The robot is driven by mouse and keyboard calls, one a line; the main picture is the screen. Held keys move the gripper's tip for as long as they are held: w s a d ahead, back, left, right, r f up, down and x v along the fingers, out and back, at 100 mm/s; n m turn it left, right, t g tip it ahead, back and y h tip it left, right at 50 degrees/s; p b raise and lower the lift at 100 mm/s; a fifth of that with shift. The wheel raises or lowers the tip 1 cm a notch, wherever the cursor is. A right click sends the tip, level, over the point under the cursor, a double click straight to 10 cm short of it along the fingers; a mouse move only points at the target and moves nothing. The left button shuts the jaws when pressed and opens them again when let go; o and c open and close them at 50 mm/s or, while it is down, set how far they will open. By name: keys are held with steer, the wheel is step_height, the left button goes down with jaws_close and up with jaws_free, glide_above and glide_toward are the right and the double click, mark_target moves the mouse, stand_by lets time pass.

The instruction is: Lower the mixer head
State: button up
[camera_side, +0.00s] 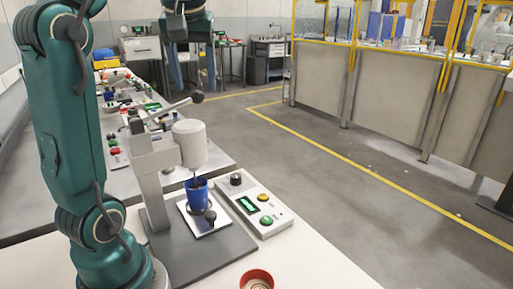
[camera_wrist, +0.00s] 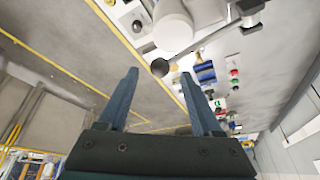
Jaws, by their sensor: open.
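The mixer stands on a dark base plate, with a light grey cylindrical head (camera_side: 190,143) above a blue cup (camera_side: 197,196). A thin shaft hangs from the head to the cup's mouth; I cannot tell how far it goes in. A lever (camera_side: 170,106) slants up to the right, ending in a dark ball knob (camera_side: 197,97). My gripper (camera_side: 194,86) is open and points down just above the knob. In the wrist view, the knob (camera_wrist: 160,67) appears between the fingertips of my gripper (camera_wrist: 160,74), with the head (camera_wrist: 173,28) beyond. No contact is clear.
A control box (camera_side: 252,205) with a green display and buttons stands right of the cup. A red-rimmed round container (camera_side: 257,279) is at the front table edge. Benches with small parts lie behind on the left. Open floor lies to the right, before fenced cells.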

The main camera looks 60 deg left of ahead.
mark_target(197, 91)
steer(key=shift+x, duration=2.25)
jaws_close()
steer(key=shift+d, duration=0.1)
